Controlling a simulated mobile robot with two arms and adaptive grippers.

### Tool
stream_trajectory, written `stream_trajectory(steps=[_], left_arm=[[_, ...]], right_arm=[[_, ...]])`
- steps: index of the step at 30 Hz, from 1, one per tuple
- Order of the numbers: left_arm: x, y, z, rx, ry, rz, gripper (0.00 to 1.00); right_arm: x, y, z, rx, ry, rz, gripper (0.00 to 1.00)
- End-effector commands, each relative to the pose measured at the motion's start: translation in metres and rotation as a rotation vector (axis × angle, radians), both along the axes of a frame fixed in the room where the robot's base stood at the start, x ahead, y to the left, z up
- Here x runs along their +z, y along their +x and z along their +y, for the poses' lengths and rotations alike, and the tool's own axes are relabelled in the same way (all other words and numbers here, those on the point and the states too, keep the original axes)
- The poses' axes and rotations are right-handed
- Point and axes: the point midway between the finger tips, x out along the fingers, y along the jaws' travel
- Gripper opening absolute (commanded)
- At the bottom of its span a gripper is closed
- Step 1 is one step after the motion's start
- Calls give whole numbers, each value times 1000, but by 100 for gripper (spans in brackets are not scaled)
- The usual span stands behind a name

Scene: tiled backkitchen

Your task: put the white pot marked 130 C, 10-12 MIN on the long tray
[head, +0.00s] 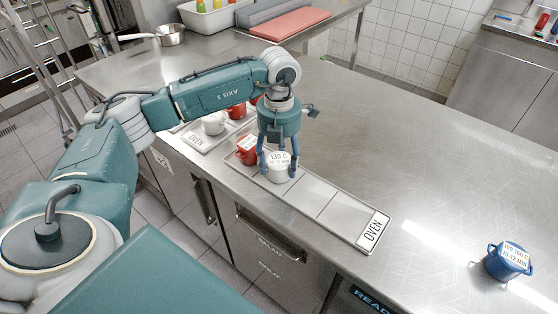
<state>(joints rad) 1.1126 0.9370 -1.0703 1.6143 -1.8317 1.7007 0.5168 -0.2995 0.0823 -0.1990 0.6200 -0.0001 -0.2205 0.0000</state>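The white pot marked 130 C, 10-12 MIN (281,173) is upright at the long tray (343,213), beside a red pot that stands in the tray's far left part. My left gripper (279,169) points down over the white pot. Its blue fingers lie along both sides of the pot and look shut on it. I cannot tell whether the pot's base touches the tray. The tray's sections toward its OVEN label (372,229) are empty. My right gripper is not in view.
The red pot (246,154) is close to the left of my gripper. A second OVEN tray (197,139) behind it holds another white pot (213,124) and red pots (237,111). A blue pot (508,262) stands at the right. The middle of the steel counter is clear.

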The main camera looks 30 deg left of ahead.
Motion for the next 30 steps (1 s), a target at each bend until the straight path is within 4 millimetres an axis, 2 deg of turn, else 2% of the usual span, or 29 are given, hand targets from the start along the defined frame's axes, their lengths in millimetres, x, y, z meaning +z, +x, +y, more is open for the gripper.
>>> stream_trajectory(steps=[2, 12, 14, 17, 24, 30], left_arm=[[0, 0, 0, 0, 0, 0, 74], [5, 0, 0, 0, 0, -1, 74], [8, 1, 0, 0, 0, -2, 74], [22, 1, 0, -1, 0, -5, 74], [74, 2, -1, -1, -2, -7, 74], [109, 1, -1, 0, -1, -3, 74]], right_arm=[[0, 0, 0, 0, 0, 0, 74], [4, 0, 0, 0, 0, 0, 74], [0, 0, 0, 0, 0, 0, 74], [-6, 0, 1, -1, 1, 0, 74], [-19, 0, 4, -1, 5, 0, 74], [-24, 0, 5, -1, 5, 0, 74]])
